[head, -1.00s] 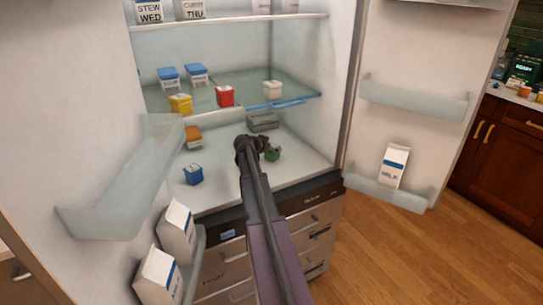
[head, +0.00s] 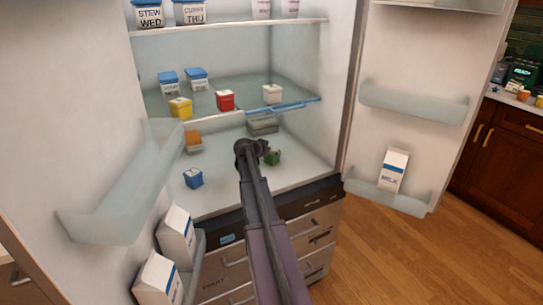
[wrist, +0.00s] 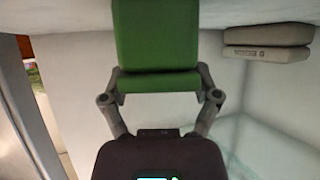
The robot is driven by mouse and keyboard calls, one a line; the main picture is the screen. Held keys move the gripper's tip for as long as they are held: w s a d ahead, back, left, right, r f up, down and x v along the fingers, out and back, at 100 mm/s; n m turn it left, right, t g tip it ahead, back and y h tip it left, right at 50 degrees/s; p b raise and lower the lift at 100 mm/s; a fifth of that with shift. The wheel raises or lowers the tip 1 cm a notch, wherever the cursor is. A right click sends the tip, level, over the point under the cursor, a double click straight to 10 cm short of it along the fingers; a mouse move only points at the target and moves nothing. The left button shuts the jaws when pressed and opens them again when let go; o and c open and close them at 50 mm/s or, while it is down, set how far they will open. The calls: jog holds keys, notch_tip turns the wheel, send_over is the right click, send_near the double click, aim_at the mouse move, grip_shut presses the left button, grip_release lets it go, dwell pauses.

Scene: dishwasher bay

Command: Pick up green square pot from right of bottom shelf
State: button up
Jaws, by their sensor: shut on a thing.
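The green square pot (head: 272,158) is at the right of the bottom shelf (head: 235,187) of the open fridge, partly hidden by my gripper in the head view. My gripper (head: 267,152) reaches in from the front and is shut on the pot. In the wrist view the green pot (wrist: 158,40) fills the space between the two fingers (wrist: 160,85), with a finger on each side. I cannot tell whether the pot's base touches the shelf.
A blue pot (head: 193,178) and an orange one (head: 193,140) stand left on the same shelf. A glass shelf (head: 245,112) with several tubs is above. Open doors flank both sides; a milk carton (head: 393,170) stands in the right one.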

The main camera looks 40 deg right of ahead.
notch_tip(320, 180, up, 3)
jog(key=p, duration=0.3)
jog(key=shift+r, duration=0.2)
jog(key=s+a+r+p, duration=0.1)
jog(key=s+a+p, duration=0.1)
jog(key=s+a, duration=0.8)
jog(key=s, duration=0.2)
jog(key=shift+s+r, duration=0.3)
